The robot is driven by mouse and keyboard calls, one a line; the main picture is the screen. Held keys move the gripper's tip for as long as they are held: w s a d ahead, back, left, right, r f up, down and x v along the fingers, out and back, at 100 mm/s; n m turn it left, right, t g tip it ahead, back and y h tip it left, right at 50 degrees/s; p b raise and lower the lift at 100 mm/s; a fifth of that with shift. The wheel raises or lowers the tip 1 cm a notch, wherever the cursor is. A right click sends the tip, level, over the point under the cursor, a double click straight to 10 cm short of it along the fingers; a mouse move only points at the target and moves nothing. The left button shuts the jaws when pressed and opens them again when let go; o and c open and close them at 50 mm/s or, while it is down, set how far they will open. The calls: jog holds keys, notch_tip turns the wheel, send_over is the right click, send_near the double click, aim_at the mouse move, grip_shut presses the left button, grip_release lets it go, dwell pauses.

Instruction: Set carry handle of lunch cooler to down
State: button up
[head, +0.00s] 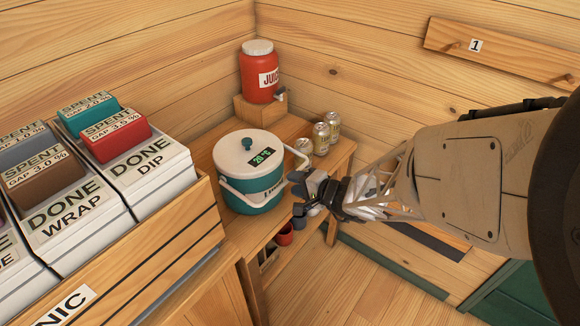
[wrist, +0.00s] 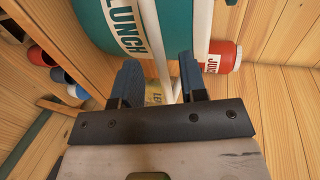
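The lunch cooler (head: 255,183) stands upright on a wooden bench, with a teal body, a white lid and a small display reading 20 °C. A white carry handle (head: 240,196) crosses the front of its body below the lid, and a white piece juts out at the cooler's right side. My gripper (head: 303,192) is just right of the cooler. In the wrist view the fingers (wrist: 161,82) are spread apart, with a white bar of the handle (wrist: 150,40) running down between them. Whether either finger touches it I cannot tell. The LUNCH lettering (wrist: 122,30) shows beside the bar.
A red juice jug (head: 258,75) stands on a wooden block behind the cooler. Several cans (head: 322,138) stand behind and right of it. A wooden crate of labelled boxes (head: 140,180) fills the left. Cups (head: 284,235) sit below the bench top. Open floor lies right of the bench.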

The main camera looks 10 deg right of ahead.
jog(key=v, duration=0.6)
jog(key=shift+d, duration=0.15)
jog(key=shift+s+r, duration=0.1)
jog(key=shift+s, duration=0.05)
dwell(0.3)
jog(key=s+a+r+n+g+h, duration=0.2)
jog(key=s+a+r+n+g, duration=0.2)
jog(key=s+r+n+g, duration=0.45)
jog(key=s+d+r+h, duration=0.8)
jog(key=s+r, duration=0.3)
jog(key=r, duration=0.1)
jog(key=shift+s+d+t+h, duration=0.15)
jog(key=shift+s+t+h, duration=0.1)
jog(key=shift+t+h, duration=0.1)
